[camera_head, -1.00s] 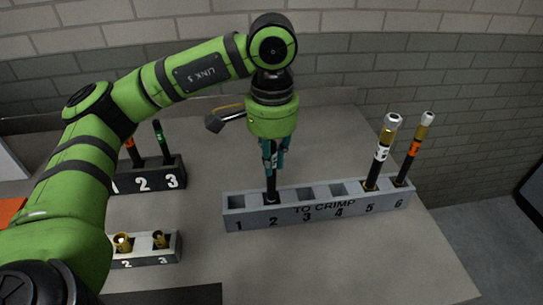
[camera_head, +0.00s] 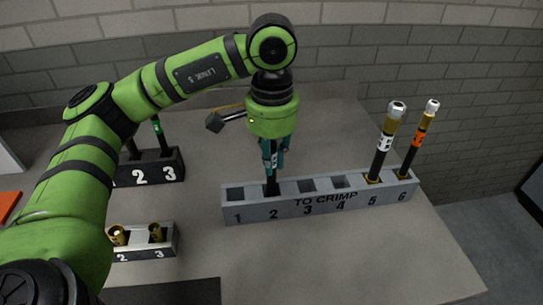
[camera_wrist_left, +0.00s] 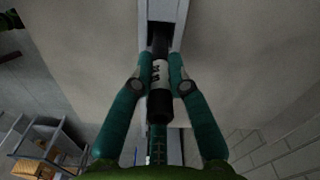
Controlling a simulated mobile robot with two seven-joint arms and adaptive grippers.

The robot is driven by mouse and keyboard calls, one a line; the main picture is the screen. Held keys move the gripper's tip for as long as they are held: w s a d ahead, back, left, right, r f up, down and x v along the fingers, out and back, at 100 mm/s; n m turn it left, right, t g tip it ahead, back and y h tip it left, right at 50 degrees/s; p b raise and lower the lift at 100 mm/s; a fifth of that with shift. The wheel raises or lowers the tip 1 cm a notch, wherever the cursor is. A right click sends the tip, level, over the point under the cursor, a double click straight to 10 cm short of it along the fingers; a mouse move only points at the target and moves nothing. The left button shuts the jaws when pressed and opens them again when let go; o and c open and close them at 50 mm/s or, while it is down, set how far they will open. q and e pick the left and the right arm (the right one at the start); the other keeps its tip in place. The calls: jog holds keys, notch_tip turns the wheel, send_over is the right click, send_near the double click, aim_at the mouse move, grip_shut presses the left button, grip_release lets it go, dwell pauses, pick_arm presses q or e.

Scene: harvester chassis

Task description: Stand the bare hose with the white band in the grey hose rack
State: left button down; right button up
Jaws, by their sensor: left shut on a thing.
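The bare dark hose with the white band (camera_wrist_left: 160,73) is held between the two teal fingers of my left gripper (camera_head: 273,158). The hose is about upright, and its bare top end faces the wrist camera. Its lower part (camera_head: 271,187) meets slot 2 of the grey hose rack (camera_head: 256,210), marked TO CRIMP. How deep it sits in the slot is hidden. In the left wrist view, the rack (camera_wrist_left: 177,10) shows beyond the hose. My right gripper is not in view.
Hoses with metal ends stand in slot 5, white-banded (camera_head: 384,143), and slot 6, orange-banded (camera_head: 418,137). Slots 1, 3 and 4 look empty. A black rack (camera_head: 179,158) with a green-banded hose (camera_head: 157,126) and a small rack of brass fittings (camera_head: 168,251) stand left.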

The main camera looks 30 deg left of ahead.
pick_arm(q)
jog(key=c, duration=1.1)
grip_release()
notch_tip(320, 180, up, 12)
jog(key=shift+r, duration=0.1)
